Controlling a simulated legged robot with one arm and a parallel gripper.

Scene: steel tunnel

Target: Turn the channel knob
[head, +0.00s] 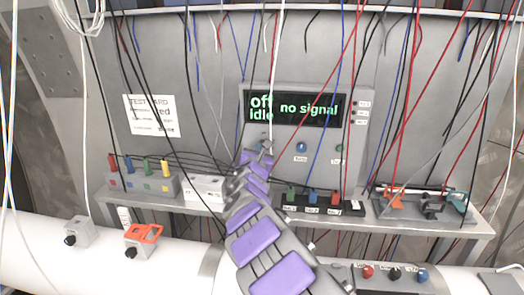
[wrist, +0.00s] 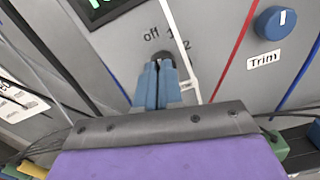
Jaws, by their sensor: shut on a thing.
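The channel knob (wrist: 161,57) sits on the grey panel in the wrist view, below printed marks reading "off", a partly covered mark and "2". Only its dark top edge shows; the fingers hide the rest. My gripper (wrist: 157,72) has its blue-grey fingers close together, shut on this knob. In the head view my gripper (head: 265,147) reaches the lower left of the instrument panel (head: 270,140), and the knob is hidden there. The display (head: 294,108) reads "Off", "Idle" and "no signal" in green.
A blue Trim knob (wrist: 276,25) is to the right; it also shows in the head view (head: 301,147). A white cable (wrist: 178,45) crosses right beside the fingers. Red, blue and black wires hang around the arm. Coloured connector blocks (head: 312,199) stand on the shelf below.

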